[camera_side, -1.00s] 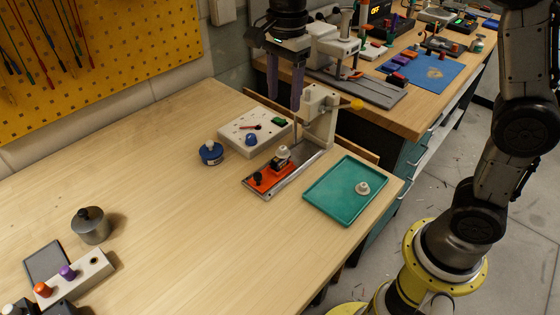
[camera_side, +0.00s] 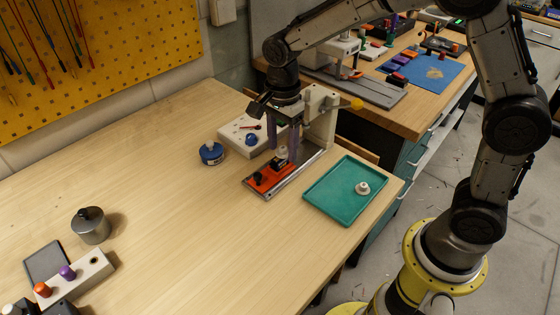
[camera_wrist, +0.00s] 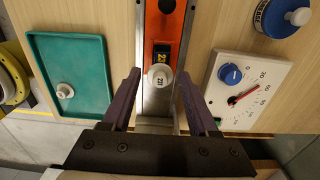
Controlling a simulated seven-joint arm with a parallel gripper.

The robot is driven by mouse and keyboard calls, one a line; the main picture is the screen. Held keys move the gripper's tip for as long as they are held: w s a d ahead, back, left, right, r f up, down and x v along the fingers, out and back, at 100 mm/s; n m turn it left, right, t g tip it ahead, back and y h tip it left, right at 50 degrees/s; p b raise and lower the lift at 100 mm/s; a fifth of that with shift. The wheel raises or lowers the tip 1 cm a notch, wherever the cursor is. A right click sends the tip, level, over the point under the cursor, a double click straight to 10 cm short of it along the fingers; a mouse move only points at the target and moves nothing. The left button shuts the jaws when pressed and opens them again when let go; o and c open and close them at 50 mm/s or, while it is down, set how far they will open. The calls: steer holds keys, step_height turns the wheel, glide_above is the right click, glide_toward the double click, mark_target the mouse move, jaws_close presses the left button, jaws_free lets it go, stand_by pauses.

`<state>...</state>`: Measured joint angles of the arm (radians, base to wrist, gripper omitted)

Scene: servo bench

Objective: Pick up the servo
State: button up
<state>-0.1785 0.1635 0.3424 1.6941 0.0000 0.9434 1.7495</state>
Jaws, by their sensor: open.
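The servo seems to be the small dark part with a yellow-marked label (camera_wrist: 161,54) and a round white top (camera_wrist: 160,77). In the side view only part of the servo (camera_side: 281,152) shows between the fingers. My gripper (camera_side: 283,150) points down over the rail, open, with one purple finger on each side of the servo. In the wrist view my gripper (camera_wrist: 158,78) has the white top between its fingertips, with a gap on both sides. Finger contact is not visible.
A teal tray (camera_side: 325,205) holding a white round part (camera_side: 362,188) lies to the right. A white box with a dial and blue knob (camera_wrist: 250,85) and a blue grease pot (camera_side: 211,154) stand close by. A pale upright stand (camera_side: 322,112) rises behind the rail.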

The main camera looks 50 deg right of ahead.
steer(key=shift+f, duration=1.1)
jaws_close()
steer(key=shift+r, duration=0.15)
